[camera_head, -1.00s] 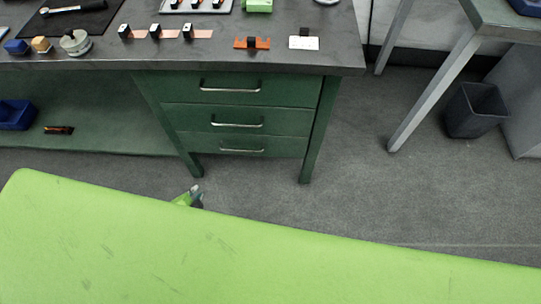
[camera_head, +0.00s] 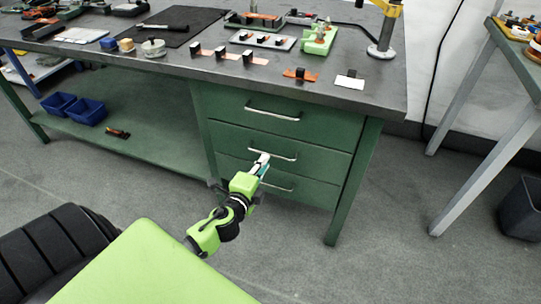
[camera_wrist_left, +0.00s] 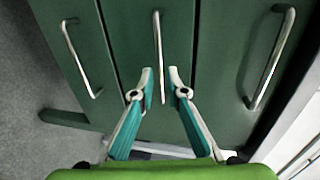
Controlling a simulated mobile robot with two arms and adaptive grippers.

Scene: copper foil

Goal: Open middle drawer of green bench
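The green bench (camera_head: 350,190) has three stacked drawers, all looking shut. The middle drawer (camera_head: 310,160) has a silver bar handle (camera_head: 287,157), partly hidden by my gripper in the head view. My left gripper (camera_head: 261,163) is at the left part of this handle. In the left wrist view, which is turned sideways, the gripper (camera_wrist_left: 160,84) is open, its two fingertips on either side of the middle handle (camera_wrist_left: 158,45). A gap shows between fingers and bar; contact cannot be told. My right gripper is not in view.
The top handle (camera_head: 272,113) and bottom handle (camera_head: 277,186) sit close above and below. Blue bins (camera_head: 87,111) stand on the lower shelf. A grey table leg (camera_head: 485,175) and a dark bin (camera_head: 522,208) are at right. The floor before the drawers is clear.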

